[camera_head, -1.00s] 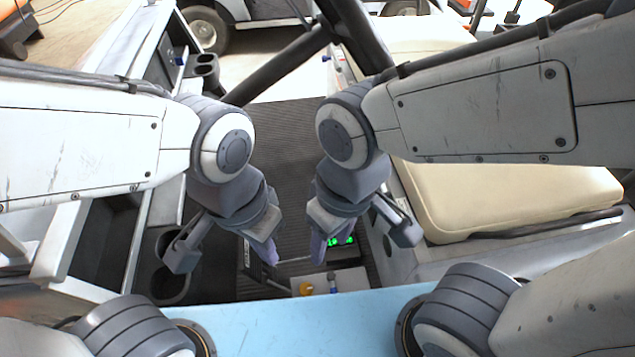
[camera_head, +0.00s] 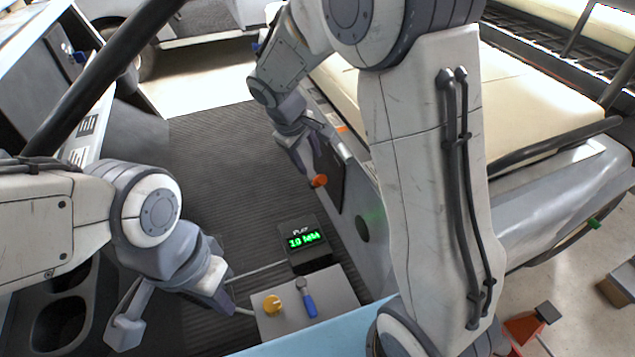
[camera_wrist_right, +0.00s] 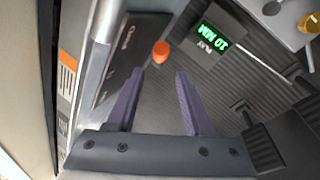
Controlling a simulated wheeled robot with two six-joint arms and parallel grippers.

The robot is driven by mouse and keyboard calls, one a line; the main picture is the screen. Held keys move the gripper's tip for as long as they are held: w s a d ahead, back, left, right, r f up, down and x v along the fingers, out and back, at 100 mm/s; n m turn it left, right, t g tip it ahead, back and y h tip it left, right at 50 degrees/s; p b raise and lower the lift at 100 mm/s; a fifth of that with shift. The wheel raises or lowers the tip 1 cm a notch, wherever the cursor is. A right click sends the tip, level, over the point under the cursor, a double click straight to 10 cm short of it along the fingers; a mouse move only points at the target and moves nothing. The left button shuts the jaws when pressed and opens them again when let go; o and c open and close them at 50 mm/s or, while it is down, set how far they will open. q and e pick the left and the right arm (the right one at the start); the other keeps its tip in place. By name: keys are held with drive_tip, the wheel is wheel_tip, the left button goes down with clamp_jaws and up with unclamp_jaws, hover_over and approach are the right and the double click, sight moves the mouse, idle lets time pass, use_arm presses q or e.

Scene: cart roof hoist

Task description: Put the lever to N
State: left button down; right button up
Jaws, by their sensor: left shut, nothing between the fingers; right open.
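The lever's orange knob (camera_head: 319,181) sticks out beside a dark upright plate on the seat base. In the right wrist view the knob (camera_wrist_right: 161,50) appears just beyond and between my fingertips, in front of the dark plate (camera_wrist_right: 130,55) with pale lettering too small to read. My right gripper (camera_head: 322,160) is open around empty space close to the knob; its two purple fingers (camera_wrist_right: 155,85) show apart. I cannot tell whether a finger touches the knob. My left gripper (camera_head: 226,302) is shut and empty, low at the left near a grey box. No N mark is readable.
A black display box (camera_head: 306,242) with green digits stands on the ribbed floor. The grey box (camera_head: 330,300) carries a yellow knob (camera_head: 271,305) and a blue-handled part (camera_head: 308,303). The cream seat (camera_head: 520,110) lies right; a black post crosses upper left. Floor between is clear.

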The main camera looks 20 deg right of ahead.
sight(317, 176)
drive_tip(key=b+x, duration=0.4)
drive_tip(key=x, duration=0.5)
drive_tip(key=shift+d+f, duration=0.1)
drive_tip(key=shift+f, duration=0.05)
clamp_jaws()
idle(1.1)
